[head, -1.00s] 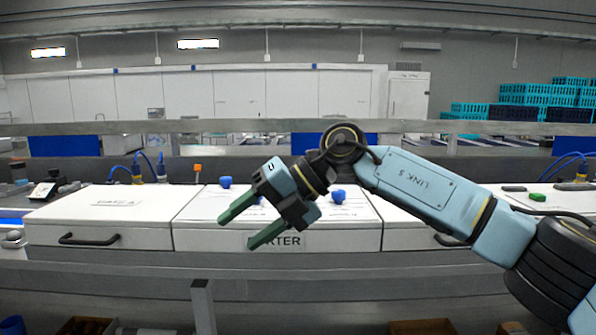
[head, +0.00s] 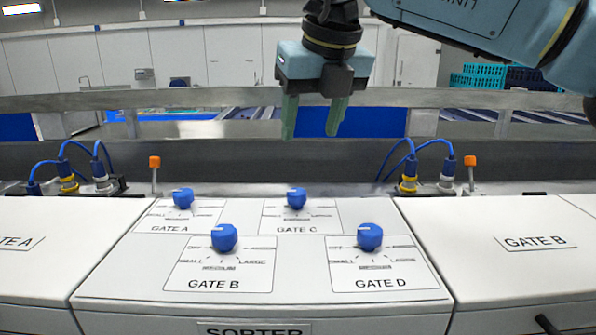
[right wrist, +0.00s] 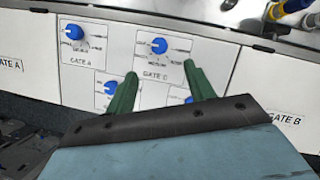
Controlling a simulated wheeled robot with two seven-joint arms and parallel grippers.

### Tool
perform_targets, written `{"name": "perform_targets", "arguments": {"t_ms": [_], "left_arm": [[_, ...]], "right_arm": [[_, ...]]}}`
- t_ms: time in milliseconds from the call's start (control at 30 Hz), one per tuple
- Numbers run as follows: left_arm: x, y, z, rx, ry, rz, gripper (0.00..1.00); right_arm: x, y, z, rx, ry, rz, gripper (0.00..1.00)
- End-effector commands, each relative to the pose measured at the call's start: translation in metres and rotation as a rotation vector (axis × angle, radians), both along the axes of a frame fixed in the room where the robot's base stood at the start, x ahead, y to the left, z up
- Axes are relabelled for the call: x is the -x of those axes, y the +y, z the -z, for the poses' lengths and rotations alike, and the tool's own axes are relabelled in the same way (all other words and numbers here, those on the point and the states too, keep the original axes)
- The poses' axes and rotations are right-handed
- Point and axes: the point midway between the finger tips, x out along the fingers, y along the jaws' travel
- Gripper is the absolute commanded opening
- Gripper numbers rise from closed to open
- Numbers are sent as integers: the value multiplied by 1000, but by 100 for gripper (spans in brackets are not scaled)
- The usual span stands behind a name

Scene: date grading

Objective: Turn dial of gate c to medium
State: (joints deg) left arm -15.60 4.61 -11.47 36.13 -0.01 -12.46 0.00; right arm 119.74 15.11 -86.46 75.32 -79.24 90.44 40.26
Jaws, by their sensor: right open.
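The gate C dial (head: 296,199) is a blue knob on a white label plate, at the back right of the sorter panel (head: 130,290). Its plate reads OFF, SMALL and LARGE around the knob. My right gripper (head: 312,135) is open and empty, pointing down above and behind the gate C dial, apart from it. In the right wrist view the gate C dial (right wrist: 159,46) lies ahead, between the lines of the two green fingers (right wrist: 160,85). The exact setting of its pointer is too small to tell. My left gripper is not in view.
Close by are the blue dials of gate A (head: 183,198), gate B (head: 224,237) and gate D (head: 370,237). Cable connectors (head: 408,180) and orange-topped posts (head: 155,162) stand along the back edge. A metal rail (head: 200,100) crosses behind.

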Motion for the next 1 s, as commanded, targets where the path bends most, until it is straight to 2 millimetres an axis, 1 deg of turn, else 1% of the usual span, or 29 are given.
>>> {"name": "perform_targets", "arguments": {"t_ms": [33, 133, 200, 300, 433, 600, 700, 800, 1000], "left_arm": [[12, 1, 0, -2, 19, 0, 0], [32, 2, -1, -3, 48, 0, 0], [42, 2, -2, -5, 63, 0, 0], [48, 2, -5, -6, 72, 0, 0], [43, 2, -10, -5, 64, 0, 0], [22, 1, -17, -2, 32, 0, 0], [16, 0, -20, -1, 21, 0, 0], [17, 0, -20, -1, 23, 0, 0], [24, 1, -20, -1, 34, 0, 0]], "right_arm": [[-1, 0, 4, 1, 1, 0, 54], [-6, 2, 17, 2, 3, 0, 54], [-11, 4, 29, 2, 4, -1, 54], [-18, 7, 49, 1, 6, 1, 54], [-28, 11, 74, 1, 5, 1, 54], [-38, 16, 102, -1, 5, 0, 54], [-43, 18, 112, -1, 3, 0, 54], [-45, 19, 118, -2, 2, 0, 54], [-46, 19, 122, -2, 1, 0, 54]]}}
